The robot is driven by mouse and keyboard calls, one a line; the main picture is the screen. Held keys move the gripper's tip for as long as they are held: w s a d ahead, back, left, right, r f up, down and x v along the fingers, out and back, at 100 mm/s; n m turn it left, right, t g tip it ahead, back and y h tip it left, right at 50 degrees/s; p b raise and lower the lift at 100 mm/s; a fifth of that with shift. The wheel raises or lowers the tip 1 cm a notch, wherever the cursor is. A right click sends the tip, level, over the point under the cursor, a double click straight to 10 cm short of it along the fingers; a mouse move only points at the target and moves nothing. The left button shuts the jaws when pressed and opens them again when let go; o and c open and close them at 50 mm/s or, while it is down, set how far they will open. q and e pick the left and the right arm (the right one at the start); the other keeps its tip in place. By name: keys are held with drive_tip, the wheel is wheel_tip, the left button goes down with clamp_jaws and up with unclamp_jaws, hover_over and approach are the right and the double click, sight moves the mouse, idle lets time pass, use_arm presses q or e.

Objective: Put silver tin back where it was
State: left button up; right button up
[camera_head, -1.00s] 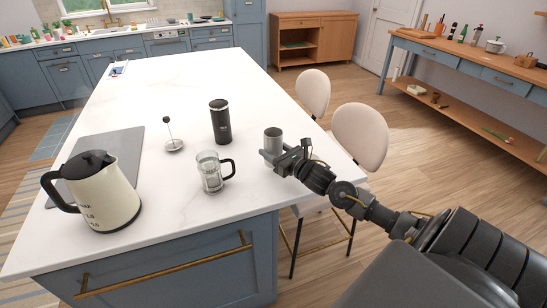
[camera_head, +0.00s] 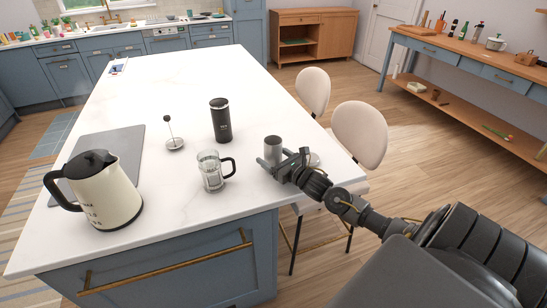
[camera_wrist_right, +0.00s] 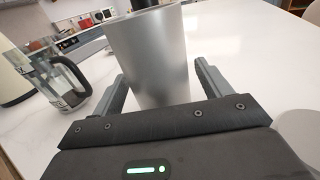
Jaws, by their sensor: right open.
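The silver tin (camera_head: 273,149) is upright near the right edge of the white island top, its lower part partly hidden by my gripper in the head view. My right gripper (camera_head: 272,164) is low around it. In the right wrist view the tin (camera_wrist_right: 155,60) is between the two fingers, with the jaws open and a gap at least on the right side. The tin's base is hidden there. My left gripper is not in view.
A glass press jug (camera_head: 212,172) and black canister (camera_head: 220,121) stand left of the tin. A plunger (camera_head: 174,143), kettle (camera_head: 102,192) and grey mat (camera_head: 120,142) are further left. A pale round object (camera_head: 314,158) lies right of my gripper. Chairs (camera_head: 359,134) flank the island's right edge.

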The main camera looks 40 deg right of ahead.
drive_tip(key=shift+r, duration=0.25)
drive_tip(key=s, duration=0.3)
drive_tip(key=s+b, duration=0.1)
drive_tip(key=s, duration=0.2)
drive_tip(key=s+b, duration=0.1)
drive_tip(key=s, duration=0.3)
drive_tip(key=shift+d+f, duration=0.25)
drive_tip(key=shift+d, duration=0.05)
drive_tip(key=shift+s+d+r, duration=0.1)
drive_tip(key=shift+s+r, duration=0.05)
drive_tip(key=shift+s, duration=0.8)
